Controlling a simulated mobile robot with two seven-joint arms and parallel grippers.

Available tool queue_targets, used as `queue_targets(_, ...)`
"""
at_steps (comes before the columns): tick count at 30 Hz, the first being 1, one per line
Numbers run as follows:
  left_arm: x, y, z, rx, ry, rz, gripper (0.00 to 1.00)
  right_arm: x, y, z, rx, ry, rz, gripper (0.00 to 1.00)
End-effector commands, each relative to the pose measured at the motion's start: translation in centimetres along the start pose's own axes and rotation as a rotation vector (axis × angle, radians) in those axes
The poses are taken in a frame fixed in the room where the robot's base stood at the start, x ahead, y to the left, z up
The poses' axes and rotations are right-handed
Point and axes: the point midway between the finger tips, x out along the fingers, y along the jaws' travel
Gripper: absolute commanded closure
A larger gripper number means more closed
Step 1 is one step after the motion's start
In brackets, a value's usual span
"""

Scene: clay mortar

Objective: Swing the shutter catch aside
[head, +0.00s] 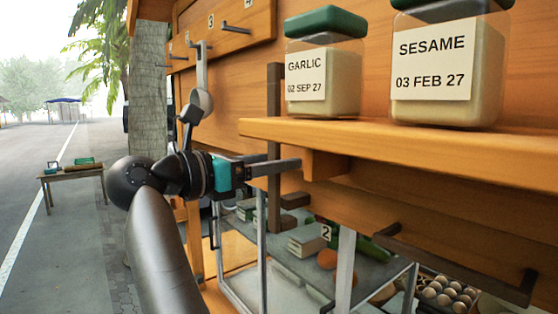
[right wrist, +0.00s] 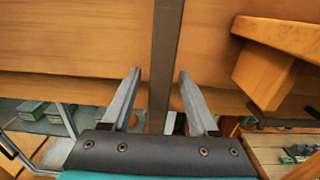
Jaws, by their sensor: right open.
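A dark, flat upright bar (head: 274,100), which looks like the shutter catch, stands against the orange wooden front of the stall. It runs from above the shelf level down behind my fingers. My right gripper (head: 283,164) reaches in from the left at the bar's middle, with its fingers pointing right. In the right wrist view the bar (right wrist: 166,40) runs down between the two open fingertips (right wrist: 160,75). I cannot tell whether either finger touches it. My left gripper is not in view.
A wooden shelf (head: 400,150) juts out right of the bar, holding a garlic jar (head: 323,70) and a sesame jar (head: 445,60). A glass case (head: 348,270) with goods stands below. A utensil (head: 201,100) hangs from the hook rail (head: 228,40).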

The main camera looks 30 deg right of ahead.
Motion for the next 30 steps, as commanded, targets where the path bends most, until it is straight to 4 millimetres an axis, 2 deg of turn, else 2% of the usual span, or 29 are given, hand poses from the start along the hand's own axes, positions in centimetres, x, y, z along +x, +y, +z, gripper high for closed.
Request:
queue_targets(2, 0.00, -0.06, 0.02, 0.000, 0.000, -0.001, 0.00, 0.01, 0.00, -0.01, 0.000, 0.000, 0.000, 0.42)
queue_targets(17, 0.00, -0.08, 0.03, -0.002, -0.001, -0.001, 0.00, 0.00, -0.01, 0.01, 0.000, 0.000, 0.000, 0.98)
queue_targets(30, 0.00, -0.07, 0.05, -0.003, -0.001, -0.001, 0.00, 0.00, -0.01, 0.04, 0.001, 0.000, 0.000, 1.00)
